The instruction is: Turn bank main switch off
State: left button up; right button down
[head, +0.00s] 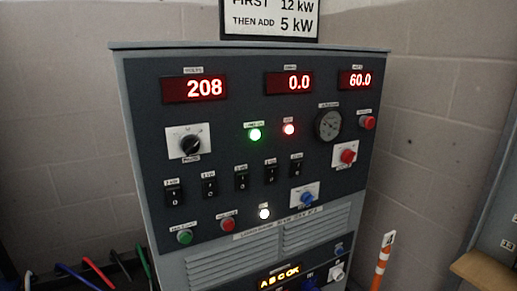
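The grey load bank cabinet (120,71) with a dark front panel (230,122) stands in the middle of the head view. Its controls include a black rotary knob (190,145) on a white plate, a red knob (347,156) on a white plate, a blue knob (308,198) and a row of several black rocker switches (241,180). Most labels are too small to read, so I cannot tell which control is the bank main switch. A green lamp (255,134), a red lamp (288,129) and a white lamp (264,213) are lit. Neither gripper is in view.
Red displays read 208 (195,88), 0.0 (289,82) and 60.0 (355,80). Coloured cables (98,271) hang at the lower left. An orange and white post (382,262) stands right of the cabinet. A wooden surface (485,270) juts in at the right edge.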

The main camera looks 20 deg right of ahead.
aim_at(348, 156)
jog(key=z, duration=1.3)
